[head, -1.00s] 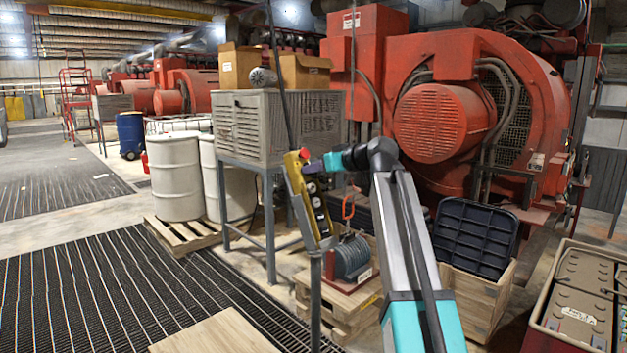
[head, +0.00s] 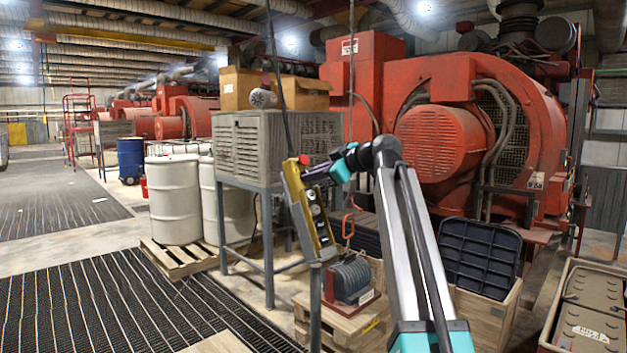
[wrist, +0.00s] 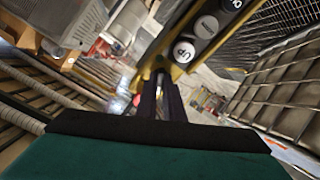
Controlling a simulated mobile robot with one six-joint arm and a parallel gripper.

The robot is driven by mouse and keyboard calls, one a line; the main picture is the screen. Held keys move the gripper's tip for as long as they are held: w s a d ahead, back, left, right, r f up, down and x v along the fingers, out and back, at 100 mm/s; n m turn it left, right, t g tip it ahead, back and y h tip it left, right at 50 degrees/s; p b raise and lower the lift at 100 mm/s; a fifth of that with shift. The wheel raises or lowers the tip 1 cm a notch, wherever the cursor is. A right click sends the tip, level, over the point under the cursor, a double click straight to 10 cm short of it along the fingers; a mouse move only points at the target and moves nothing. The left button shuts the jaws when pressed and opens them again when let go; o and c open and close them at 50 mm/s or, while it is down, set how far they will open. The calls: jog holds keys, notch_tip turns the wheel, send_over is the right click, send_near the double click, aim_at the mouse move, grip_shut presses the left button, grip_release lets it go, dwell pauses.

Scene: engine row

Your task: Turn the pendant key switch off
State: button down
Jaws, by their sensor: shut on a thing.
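The yellow pendant (head: 307,212) hangs on a dark cable in front of a grey post in the head view, tilted, with round buttons down its face. In the wrist view the pendant (wrist: 208,30) runs up to the right, with white round buttons, one marked "UP". My gripper (head: 312,172) reaches the upper part of the pendant from the right. In the wrist view my gripper's dark fingers (wrist: 160,88) are close together at the pendant's end, shut on what appears to be the key switch. The switch itself is hidden by the fingers, so its position cannot be told.
A grey louvred unit on a stand (head: 262,150) is behind the pendant, with cardboard boxes (head: 300,95) on top. A motor on a pallet (head: 352,280) and a wooden crate (head: 480,305) stand below my arm. Floor at left is open.

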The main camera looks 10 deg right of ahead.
dwell(0.3)
jog(key=c, duration=1.9)
grip_release()
jog(key=shift+o, duration=0.2)
jog(key=shift+s+d, duration=0.1)
jog(key=shift+s, duration=0.05)
jog(key=v, duration=1.3)
jog(key=shift+s, duration=0.2)
jog(key=shift+s+d, duration=0.1)
jog(key=shift+d, duration=0.05)
